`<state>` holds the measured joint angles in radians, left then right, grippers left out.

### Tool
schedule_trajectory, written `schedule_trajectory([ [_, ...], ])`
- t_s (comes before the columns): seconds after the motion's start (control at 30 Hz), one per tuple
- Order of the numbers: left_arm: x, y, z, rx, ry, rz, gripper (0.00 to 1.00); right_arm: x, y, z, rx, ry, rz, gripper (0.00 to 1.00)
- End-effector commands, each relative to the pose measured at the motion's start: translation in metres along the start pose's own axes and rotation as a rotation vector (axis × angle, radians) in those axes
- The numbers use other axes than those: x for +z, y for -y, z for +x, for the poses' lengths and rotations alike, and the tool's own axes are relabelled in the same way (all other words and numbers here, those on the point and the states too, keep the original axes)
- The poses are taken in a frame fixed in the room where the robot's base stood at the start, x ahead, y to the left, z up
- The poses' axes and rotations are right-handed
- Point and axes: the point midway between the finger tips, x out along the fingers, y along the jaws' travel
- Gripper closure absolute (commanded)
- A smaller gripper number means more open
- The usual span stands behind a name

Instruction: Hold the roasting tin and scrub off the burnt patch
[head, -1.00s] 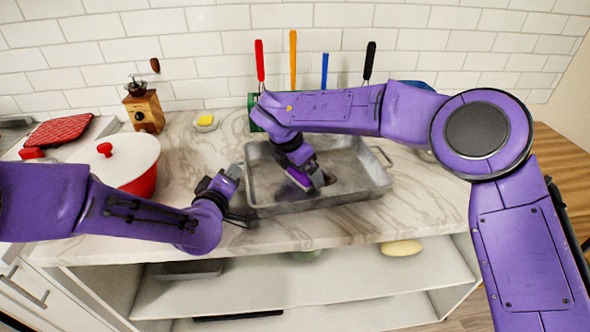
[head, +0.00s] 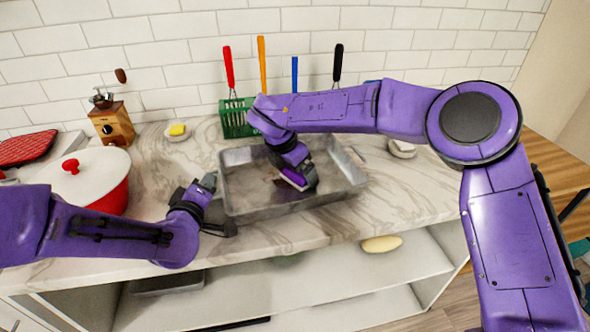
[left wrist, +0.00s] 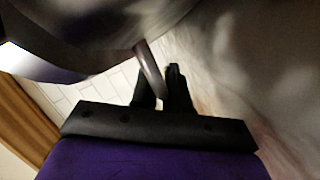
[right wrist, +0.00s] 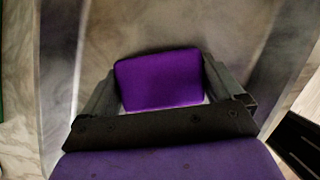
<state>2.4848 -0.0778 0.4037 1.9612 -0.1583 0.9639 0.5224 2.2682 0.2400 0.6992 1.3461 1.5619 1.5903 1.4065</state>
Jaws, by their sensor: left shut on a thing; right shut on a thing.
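The grey roasting tin (head: 250,205) lies on the marble counter. My left gripper (head: 218,208) is at its left end, and the left wrist view shows its fingers (left wrist: 163,90) shut around the tin's loop handle (left wrist: 148,70). My right gripper (head: 298,180) is inside the tin, shut on a purple scrubber (right wrist: 160,80) held low over the tin floor (right wrist: 200,25). A dark brownish patch (head: 279,184) shows on the tin floor beside the scrubber, partly hidden by the gripper. Whether the scrubber touches the floor is hard to tell.
A green rack (head: 235,120) with several coloured-handled utensils stands behind the tin. The front counter strip is clear.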

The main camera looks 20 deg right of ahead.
Motion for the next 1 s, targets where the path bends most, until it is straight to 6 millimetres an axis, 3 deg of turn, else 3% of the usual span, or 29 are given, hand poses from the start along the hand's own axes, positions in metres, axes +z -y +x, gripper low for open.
schedule_trajectory([
  [0.4, -0.001, 0.000, 0.000, 0.000, -0.002, 0.000, 1.00, 0.036, 0.019, 0.017, -0.003, -0.001, 0.001, 0.30],
  [1.0, -0.001, 0.000, 0.000, 0.001, -0.002, 0.000, 1.00, 0.030, 0.016, 0.014, -0.002, 0.000, -0.001, 0.30],
])
